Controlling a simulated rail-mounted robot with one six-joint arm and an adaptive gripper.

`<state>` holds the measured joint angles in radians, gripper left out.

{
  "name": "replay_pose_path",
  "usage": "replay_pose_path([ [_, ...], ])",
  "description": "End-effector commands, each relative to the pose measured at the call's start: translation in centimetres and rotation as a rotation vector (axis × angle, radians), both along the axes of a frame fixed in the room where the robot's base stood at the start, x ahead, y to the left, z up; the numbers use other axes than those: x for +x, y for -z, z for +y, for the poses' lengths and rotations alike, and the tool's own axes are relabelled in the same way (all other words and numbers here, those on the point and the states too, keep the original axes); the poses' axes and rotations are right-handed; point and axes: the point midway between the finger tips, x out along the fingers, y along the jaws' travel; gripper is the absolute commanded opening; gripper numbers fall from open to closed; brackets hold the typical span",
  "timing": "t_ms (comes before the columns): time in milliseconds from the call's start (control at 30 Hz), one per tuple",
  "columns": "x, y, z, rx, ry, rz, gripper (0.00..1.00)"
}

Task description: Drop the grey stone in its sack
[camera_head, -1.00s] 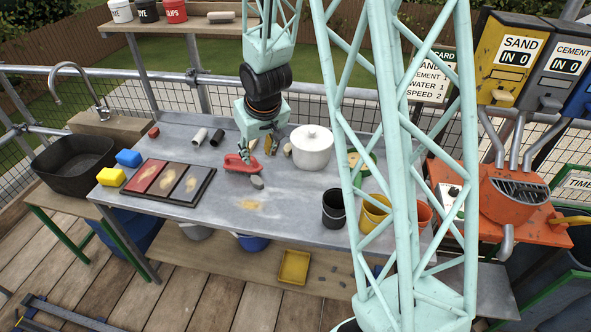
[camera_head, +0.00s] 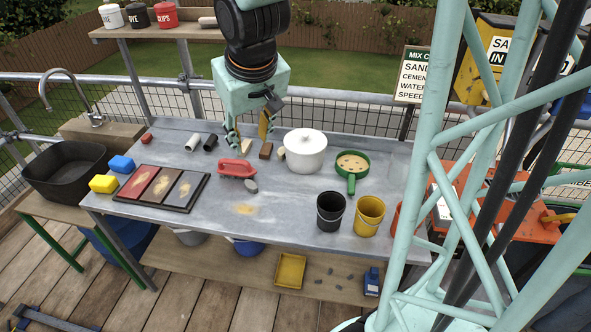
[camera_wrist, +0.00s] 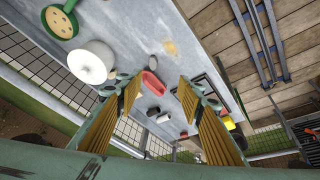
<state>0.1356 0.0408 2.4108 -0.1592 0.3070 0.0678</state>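The grey stone (camera_head: 251,186) lies on the metal worktable (camera_head: 285,215), just right of and in front of a red-handled tool (camera_head: 237,169). In the wrist view the stone (camera_wrist: 153,61) lies just beyond the red tool. My gripper (camera_head: 250,135) hangs above the back of the table, pointing down, behind the stone and the red tool. Its yellow-padded fingers are spread, with nothing visible between them; the wrist view also shows the open gripper (camera_wrist: 160,95). I cannot make out a sack in any view.
A white pot (camera_head: 305,152), green sieve (camera_head: 352,164), black bucket (camera_head: 330,210) and yellow bucket (camera_head: 368,215) stand to the right. A framed sample board (camera_head: 162,188) lies left. Small blocks (camera_head: 265,151) lie below the gripper. The front middle of the table is clear.

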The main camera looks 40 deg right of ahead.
Motion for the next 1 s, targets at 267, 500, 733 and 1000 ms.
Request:
replay_pose_path([
  [267,-4.0,-4.0,1.6,0.002,-0.006,-0.005,0.35],
  [500,-7.8,-6.5,2.7,0.010,-0.006,0.002,0.35],
  [733,-11.5,-8.5,3.8,0.018,-0.010,0.009,0.35],
  [1000,-16.1,-10.5,5.4,0.031,-0.026,0.016,0.35],
])
